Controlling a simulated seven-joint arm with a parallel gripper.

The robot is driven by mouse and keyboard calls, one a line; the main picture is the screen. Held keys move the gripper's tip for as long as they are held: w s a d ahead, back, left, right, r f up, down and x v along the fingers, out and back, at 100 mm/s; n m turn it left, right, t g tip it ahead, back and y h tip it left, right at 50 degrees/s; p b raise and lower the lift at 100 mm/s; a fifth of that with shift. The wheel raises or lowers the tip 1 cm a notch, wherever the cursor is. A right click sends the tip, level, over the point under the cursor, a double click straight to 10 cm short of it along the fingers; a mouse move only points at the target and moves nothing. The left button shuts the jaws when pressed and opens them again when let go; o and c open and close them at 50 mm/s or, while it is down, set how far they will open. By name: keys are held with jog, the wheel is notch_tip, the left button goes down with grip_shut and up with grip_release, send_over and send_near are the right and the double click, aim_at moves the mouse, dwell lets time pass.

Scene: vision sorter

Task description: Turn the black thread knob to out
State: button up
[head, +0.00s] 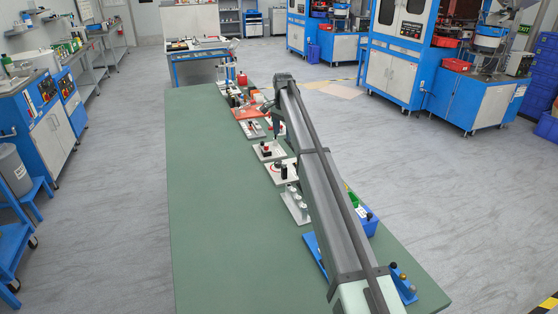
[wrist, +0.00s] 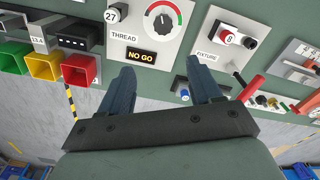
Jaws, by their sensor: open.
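The black thread knob (wrist: 162,24) sits on a light grey panel (wrist: 118,55) at the top middle of the wrist view. The panel bears the word THREAD, a tag 27 and a lit NO GO display (wrist: 141,57). Where an out mark lies, I cannot make out. My gripper (wrist: 158,68) is open and empty. Its two fingers point toward the panel, below the knob in the picture and apart from it. In the head view the knob is too small to pick out with certainty.
A FIXTURE panel with a red-ended knob (wrist: 228,38) is right of the thread panel. Red, yellow and green bins (wrist: 44,66) stand left, beside a counter (wrist: 80,40). In the head view, the left part of the green table (head: 215,215) is clear.

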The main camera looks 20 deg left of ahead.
aim_at(279, 162)
jog(key=f, duration=0.4)
jog(key=a+f, duration=0.1)
jog(key=f, duration=0.4)
jog(key=s+f, duration=0.1)
jog(key=f, duration=0.3)
jog(key=shift+a+f, duration=0.15)
jog(key=shift+f, duration=0.1)
jog(key=c, duration=1.1)
